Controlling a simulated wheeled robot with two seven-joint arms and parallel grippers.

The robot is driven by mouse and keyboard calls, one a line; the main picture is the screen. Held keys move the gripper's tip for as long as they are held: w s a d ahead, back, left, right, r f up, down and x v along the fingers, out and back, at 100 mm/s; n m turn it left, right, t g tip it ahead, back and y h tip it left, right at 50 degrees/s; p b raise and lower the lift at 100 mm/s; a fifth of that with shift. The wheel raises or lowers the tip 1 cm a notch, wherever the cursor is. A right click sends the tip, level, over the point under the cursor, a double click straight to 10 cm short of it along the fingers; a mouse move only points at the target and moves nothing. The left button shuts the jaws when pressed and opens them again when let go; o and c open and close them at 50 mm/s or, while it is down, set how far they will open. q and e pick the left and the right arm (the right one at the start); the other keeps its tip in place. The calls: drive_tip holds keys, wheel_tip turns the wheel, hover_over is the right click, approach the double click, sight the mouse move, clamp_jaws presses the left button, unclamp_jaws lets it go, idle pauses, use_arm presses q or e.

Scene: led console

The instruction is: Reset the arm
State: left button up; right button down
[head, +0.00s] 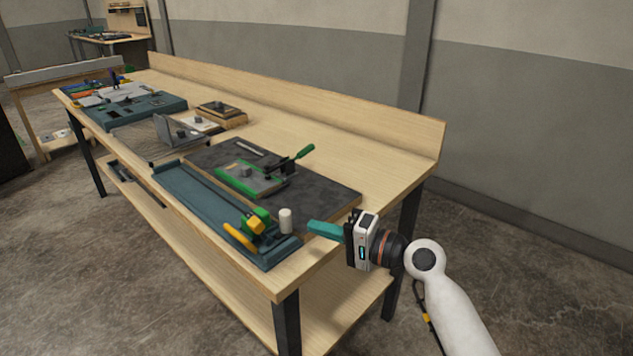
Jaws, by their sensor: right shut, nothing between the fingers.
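My right gripper (316,229) comes in from the lower right on a white arm. Its teal fingers are together and hold nothing. They point left, over the near right corner of the wooden workbench (300,123). A small white cylinder (286,220) stands just left of the fingertips, with a small gap showing between them in the picture. My left gripper is out of view.
A dark mat (330,192) carries a green-framed fixture (245,174) with a green-handled clamp (291,160). A blue-grey tray (190,200) with a yellow and green tool (248,230) lies along the front edge. The bench's back right is clear.

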drive_tip(key=s+d+f+n+g+h, duration=0.1)
drive_tip(key=s+d+f+n+h, duration=0.15)
drive_tip(key=s+f, duration=0.55)
drive_tip(key=s+d+f+n+g+h, duration=0.15)
drive_tip(key=s+f+h, duration=0.25)
drive_tip(key=s+f, duration=0.45)
drive_tip(key=s+d+f+n+g+h, duration=0.1)
drive_tip(key=s+d+f+h, duration=0.3)
drive_tip(key=s+d, duration=0.35)
drive_tip(key=s+d+f+n+g+h, duration=0.1)
drive_tip(key=s+d+f+g+h, duration=0.2)
drive_tip(key=s+d, duration=0.45)
wheel_tip(320, 180, down, 23)
drive_tip(key=s+a+h, duration=0.1)
drive_tip(key=s+a, duration=0.1)
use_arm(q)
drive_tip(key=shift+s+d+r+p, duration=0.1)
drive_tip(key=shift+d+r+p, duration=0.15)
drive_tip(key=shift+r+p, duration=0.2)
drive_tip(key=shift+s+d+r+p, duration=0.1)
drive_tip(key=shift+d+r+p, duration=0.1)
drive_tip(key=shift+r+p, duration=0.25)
use_arm(e)
drive_tip(key=s+d+f+g, duration=0.1)
drive_tip(key=s+d+f, duration=0.2)
drive_tip(key=s+f, duration=1.3)
drive_tip(key=shift+s+f+n, duration=0.3)
drive_tip(key=shift+s+f, duration=0.1)
drive_tip(key=shift+f, duration=0.55)
drive_tip(key=shift+g+h, duration=0.25)
